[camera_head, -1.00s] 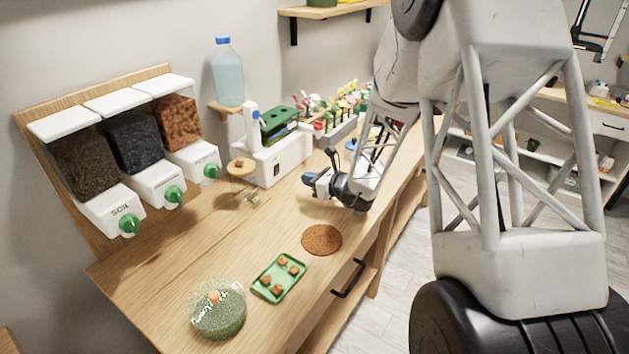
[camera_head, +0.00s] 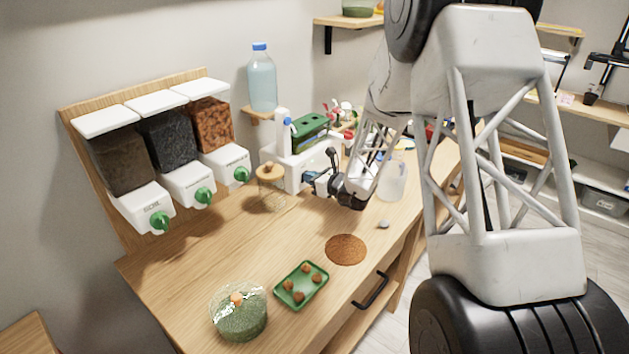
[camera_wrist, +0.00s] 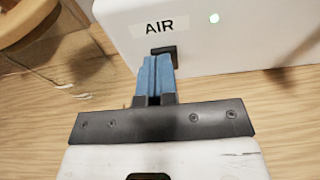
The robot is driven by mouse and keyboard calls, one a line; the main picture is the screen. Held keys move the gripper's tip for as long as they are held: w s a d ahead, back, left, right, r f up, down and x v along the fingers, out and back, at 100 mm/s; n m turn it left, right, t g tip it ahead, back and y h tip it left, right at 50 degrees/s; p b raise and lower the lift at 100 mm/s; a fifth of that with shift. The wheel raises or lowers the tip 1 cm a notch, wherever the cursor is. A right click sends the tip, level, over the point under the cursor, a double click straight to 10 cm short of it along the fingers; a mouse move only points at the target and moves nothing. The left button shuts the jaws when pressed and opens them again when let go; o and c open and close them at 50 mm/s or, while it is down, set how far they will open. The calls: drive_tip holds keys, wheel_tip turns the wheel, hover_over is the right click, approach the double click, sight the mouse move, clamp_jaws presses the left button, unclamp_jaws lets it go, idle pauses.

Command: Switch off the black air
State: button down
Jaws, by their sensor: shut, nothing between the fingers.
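The white unit (camera_head: 294,173) stands at the back of the wooden bench, with a green-topped part on it. The black switch (camera_wrist: 168,51) sits just below the label. My gripper (camera_wrist: 156,62) is shut and empty, its blue fingertips at the switch and partly covering it. I cannot tell whether they touch it or which way it is set. In the head view my gripper (camera_head: 312,176) is against the unit's front, and the switch is hidden.
A cork-lidded jar (camera_head: 271,192) stands close left of my gripper. A clear cup (camera_head: 392,182) is to its right. A cork mat (camera_head: 346,250), green tray (camera_head: 301,285) and glass bowl (camera_head: 239,317) lie nearer. Dispensers (camera_head: 160,213) line the left wall. The bench middle is mostly clear.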

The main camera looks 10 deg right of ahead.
idle(0.3)
drive_tip(key=shift+w+a+r, duration=0.15)
drive_tip(key=shift+w+a, duration=0.05)
drive_tip(key=shift+s+d, duration=0.1)
drive_tip(key=shift+d, duration=0.05)
drive_tip(key=shift+v, duration=0.8)
drive_tip(key=r+v, duration=0.2)
drive_tip(key=v, duration=0.9)
drive_tip(key=shift+s+d+r, duration=0.1)
drive_tip(key=shift+r, duration=0.1)
